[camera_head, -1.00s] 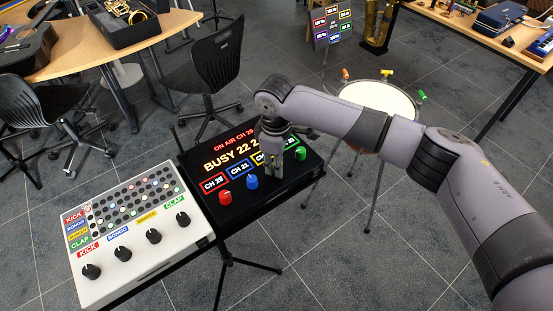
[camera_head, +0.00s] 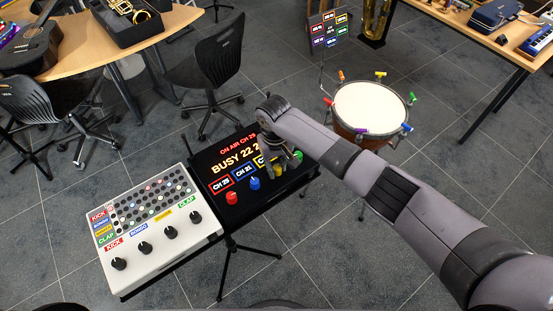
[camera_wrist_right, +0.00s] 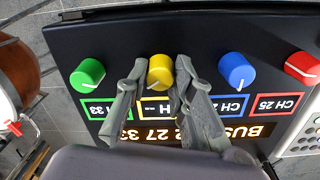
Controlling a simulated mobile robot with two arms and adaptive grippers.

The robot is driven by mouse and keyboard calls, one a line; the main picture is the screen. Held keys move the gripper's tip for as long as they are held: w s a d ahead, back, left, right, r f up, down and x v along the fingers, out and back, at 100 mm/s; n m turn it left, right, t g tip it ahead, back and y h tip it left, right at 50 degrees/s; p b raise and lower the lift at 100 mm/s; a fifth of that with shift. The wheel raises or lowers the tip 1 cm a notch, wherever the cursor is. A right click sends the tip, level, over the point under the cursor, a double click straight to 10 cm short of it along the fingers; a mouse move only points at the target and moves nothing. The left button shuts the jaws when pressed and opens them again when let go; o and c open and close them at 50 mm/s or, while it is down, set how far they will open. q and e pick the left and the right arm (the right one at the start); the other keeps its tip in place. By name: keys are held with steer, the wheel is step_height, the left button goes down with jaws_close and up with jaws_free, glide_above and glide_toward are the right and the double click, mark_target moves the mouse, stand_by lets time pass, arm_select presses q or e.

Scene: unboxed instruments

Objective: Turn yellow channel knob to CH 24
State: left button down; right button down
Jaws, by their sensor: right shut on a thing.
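The yellow knob (camera_wrist_right: 160,72) shows in the right wrist view between the two fingers of my right gripper (camera_wrist_right: 160,82), which is shut on it. A white pointer line shows on its top. In the head view, my right gripper (camera_head: 277,168) is over the black channel box (camera_head: 247,204), and the yellow knob (camera_head: 277,170) is partly hidden by it. The label behind the yellow knob is mostly covered by a finger, so its number cannot be read. The screen reads "BUSY 22 2…" in the head view and ends in "27 33" in the wrist view. My left gripper is out of view.
A blue knob (camera_wrist_right: 237,70) and a red knob (camera_wrist_right: 302,68) sit on one side of the yellow knob, a green knob (camera_wrist_right: 88,75) on the other. A white mixer box (camera_head: 160,233) stands left of the black box. A drum (camera_head: 369,106) stands to the right.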

mark_target(276, 166)
steer(key=shift+m+p, duration=1)
steer(key=shift+m, duration=0.5)
steer(key=c, duration=1.4)
jaws_free()
steer(key=shift+o, duration=0.2)
steer(key=shift+r, duration=0.25)
step_height(276, 166, up, 12)
steer(key=shift+a+f, duration=0.15)
steer(key=shift+f, duration=0.05)
